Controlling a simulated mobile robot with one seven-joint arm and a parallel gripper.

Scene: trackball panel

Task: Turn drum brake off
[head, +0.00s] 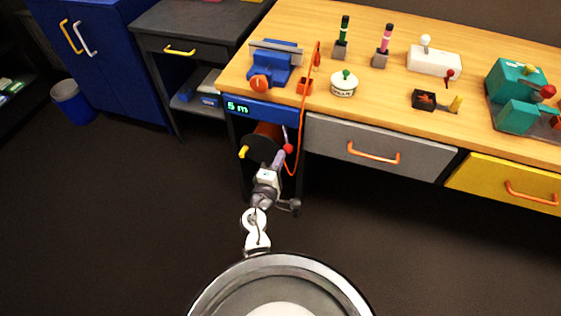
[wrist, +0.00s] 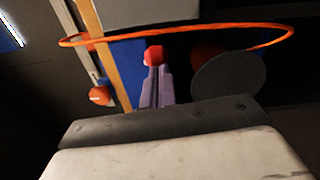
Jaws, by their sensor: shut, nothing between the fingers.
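The cable drum hangs under the left end of the workbench, with a dark round flange (head: 258,149) and an orange core behind it. It also shows in the wrist view as a dark disc (wrist: 230,80). A yellow knob (head: 243,152) sits on the drum's left side. A red ball knob (head: 288,149), likely the brake lever's end, is at its right. My gripper (head: 280,156) is shut and empty, right by the red knob. In the wrist view the purple-grey fingertips (wrist: 155,76) lie just below the red ball (wrist: 154,55); I cannot tell whether they touch it.
An orange cable (head: 299,135) loops from the bench top down beside the drum. A blue panel (head: 262,111) reading "5 m" is above the drum. A grey drawer (head: 380,149) is to the right. The floor in front is clear.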

